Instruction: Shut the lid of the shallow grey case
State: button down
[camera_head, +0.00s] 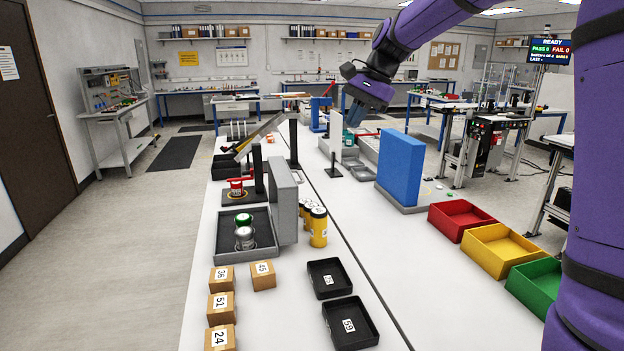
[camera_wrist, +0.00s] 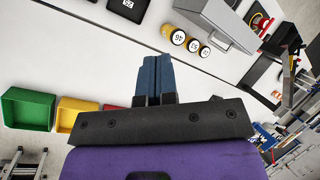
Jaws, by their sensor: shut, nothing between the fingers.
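The shallow grey case (camera_head: 222,256) stands on the white bench, left of centre in the head view. Its lid (camera_head: 285,205) is open and stands upright along the case's right side. A can with a green top (camera_head: 243,219) and a silver can (camera_head: 245,238) are inside the case. In the wrist view the grey lid (camera_wrist: 222,22) shows at the top right, with a handle on it. My gripper (camera_head: 354,116) is up high, behind and to the right of the case. In the wrist view its blue fingers (camera_wrist: 153,75) are together, empty and apart from the lid.
Yellow bottles (camera_head: 318,228) stand close to the lid's right side. Numbered boxes (camera_head: 222,308) and black trays (camera_head: 350,322) lie in front. A blue block (camera_head: 400,168) and red, yellow (camera_head: 500,250) and green bins are to the right.

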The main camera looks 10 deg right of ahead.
jog(key=w+d+f+m+g+y, duration=0.1)
jog(key=w+d+f+m+y, duration=0.3)
jog(key=w+f, duration=0.7)
jog(key=w+d+f+m+y, duration=0.3)
jog(key=w+d+f+m, duration=0.15)
jog(key=w+f, duration=0.65)
jog(key=w+a+f, duration=0.2)
jog(key=a, duration=1)
jog(key=shift+w+a+f, duration=0.15)
jog(key=shift+w+f, duration=0.05)
jog(key=shift+a, duration=0.1)
